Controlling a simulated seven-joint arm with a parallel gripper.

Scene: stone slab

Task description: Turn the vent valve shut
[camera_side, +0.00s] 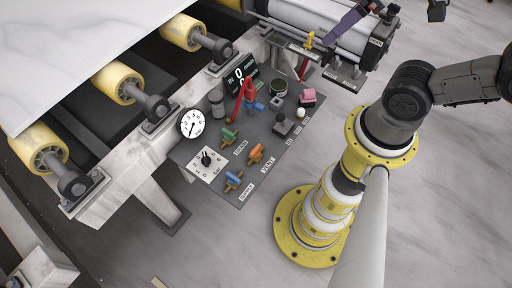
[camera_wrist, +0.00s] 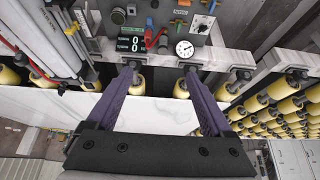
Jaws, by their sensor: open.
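The vent valve (camera_side: 256,154) is a small valve with an orange handle on the grey panel (camera_side: 207,190) in the side view, beside the label VENT. Its handle lies slanted, and I cannot tell its exact turn. A green-handled valve (camera_side: 229,136) and a blue-handled valve (camera_side: 234,180) sit close to it. My gripper (camera_wrist: 158,74) is open and empty in the wrist view, its purple fingers spread wide. In the wrist view the small coloured handles are hard to tell apart.
The panel also carries a round gauge (camera_side: 191,123), a dial (camera_side: 206,160), a red lever (camera_side: 240,100), a display (camera_side: 240,76) and a pink knob (camera_side: 307,97). Yellow rollers (camera_side: 118,83) and a pale slab (camera_side: 70,45) lie left.

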